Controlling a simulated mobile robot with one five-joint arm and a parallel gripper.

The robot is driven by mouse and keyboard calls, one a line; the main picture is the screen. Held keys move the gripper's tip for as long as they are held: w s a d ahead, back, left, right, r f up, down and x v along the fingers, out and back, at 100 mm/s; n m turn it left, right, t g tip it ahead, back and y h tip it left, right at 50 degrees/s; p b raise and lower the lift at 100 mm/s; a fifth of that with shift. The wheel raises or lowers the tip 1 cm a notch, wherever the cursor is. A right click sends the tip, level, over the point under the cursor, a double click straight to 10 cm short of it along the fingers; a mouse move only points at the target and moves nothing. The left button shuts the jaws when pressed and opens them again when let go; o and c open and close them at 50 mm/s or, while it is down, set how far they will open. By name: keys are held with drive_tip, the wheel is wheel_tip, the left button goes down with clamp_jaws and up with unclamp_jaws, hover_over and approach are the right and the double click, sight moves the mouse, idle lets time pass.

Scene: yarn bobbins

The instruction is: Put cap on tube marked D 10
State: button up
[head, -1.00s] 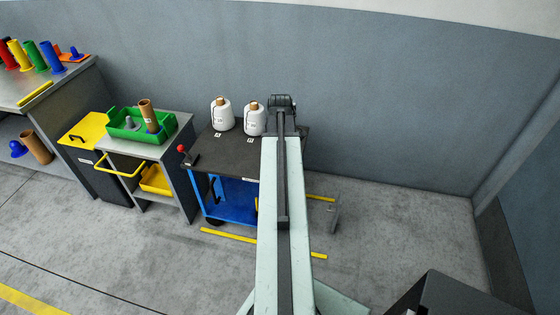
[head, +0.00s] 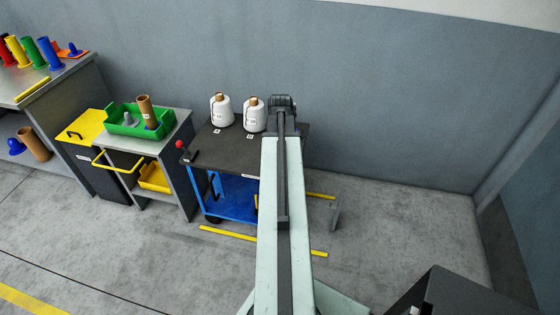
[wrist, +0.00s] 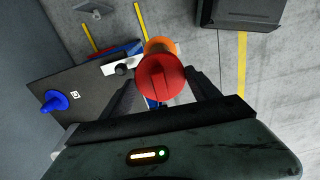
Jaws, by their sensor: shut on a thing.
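In the wrist view my gripper (wrist: 160,78) is shut on a red round-topped piece (wrist: 160,80), which looks like a cap. An orange rounded part (wrist: 162,45) shows just beyond it; I cannot tell whether they are joined. A blue cap-like piece (wrist: 55,101) stands on the dark cart top, left of my gripper and apart from it. In the head view my arm hides the gripper and what it holds. Two white yarn bobbins (head: 221,111) and (head: 254,116) stand on the cart, with small labels in front. I cannot read a D 10 mark on any tube.
The blue cart (head: 238,200) has a dark top. Left of it, a grey stand (head: 175,125) bears a green tray (head: 115,125) with a brown tube and a grey piece. Coloured tubes (head: 50,55) stand on the bench at far left. Floor right of the cart is open.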

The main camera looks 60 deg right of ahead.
drive_tip(key=o, duration=1.4)
wheel_tip(320, 180, up, 8)
drive_tip(key=p, duration=0.8)
drive_tip(key=shift+f, duration=0.15)
